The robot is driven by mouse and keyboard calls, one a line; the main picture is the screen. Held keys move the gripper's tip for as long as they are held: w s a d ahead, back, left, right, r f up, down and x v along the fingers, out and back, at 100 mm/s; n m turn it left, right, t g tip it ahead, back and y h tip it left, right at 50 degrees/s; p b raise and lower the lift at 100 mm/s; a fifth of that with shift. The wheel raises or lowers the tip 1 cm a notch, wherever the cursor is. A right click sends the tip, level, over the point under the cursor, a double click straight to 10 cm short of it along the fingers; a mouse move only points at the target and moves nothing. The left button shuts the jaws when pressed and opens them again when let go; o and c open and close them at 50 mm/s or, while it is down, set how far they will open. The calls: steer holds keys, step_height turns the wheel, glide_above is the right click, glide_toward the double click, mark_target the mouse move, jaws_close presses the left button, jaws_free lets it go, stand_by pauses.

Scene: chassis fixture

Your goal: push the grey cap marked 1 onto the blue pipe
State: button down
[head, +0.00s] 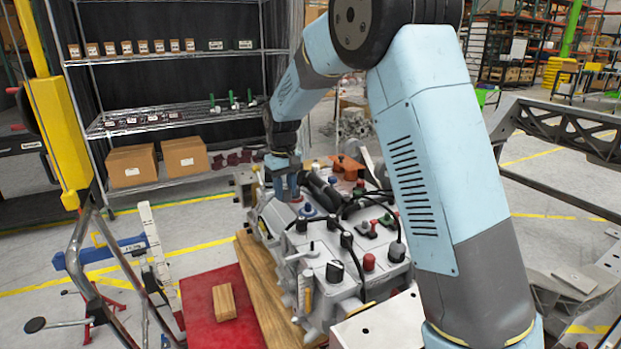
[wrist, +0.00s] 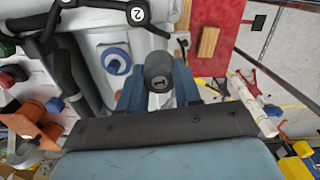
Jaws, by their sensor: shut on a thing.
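The dark grey cap marked 1 (wrist: 158,66) sits between the two blue-grey fingers of my gripper (wrist: 158,88) in the wrist view. My gripper is shut on it. The blue pipe (wrist: 115,60) appears to be the round blue ring on the light grey casing, just left of the cap and apart from it in the picture. A blue spot in the head view (head: 308,210) seems to be the same pipe. In the head view my gripper (head: 287,192) is over the far left part of the casing. The cap cannot be made out there.
Another dark cap marked 2 (wrist: 138,14) is close by in the wrist view. Black hoses (wrist: 65,75) and an orange part (wrist: 38,128) lie to the left. A wooden block (head: 224,302) rests on the red surface (head: 200,290), left of the casing (head: 320,250).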

steer(key=shift+m, duration=0.7)
steer(key=w+d, duration=0.4)
steer(key=w, duration=0.1)
steer(key=w+d, duration=0.2)
steer(key=w, duration=0.1)
steer(key=shift+d+f, duration=0.3)
steer(key=shift+w+f, duration=0.1)
steer(key=shift+f, duration=1.85)
steer(key=shift+s, duration=0.4)
steer(key=shift+d+f, duration=0.1)
steer(key=shift+f, duration=0.05)
steer(key=shift+f, duration=1.15)
steer(key=shift+f, duration=0.55)
steer(key=c, duration=0.7)
jaws_free()
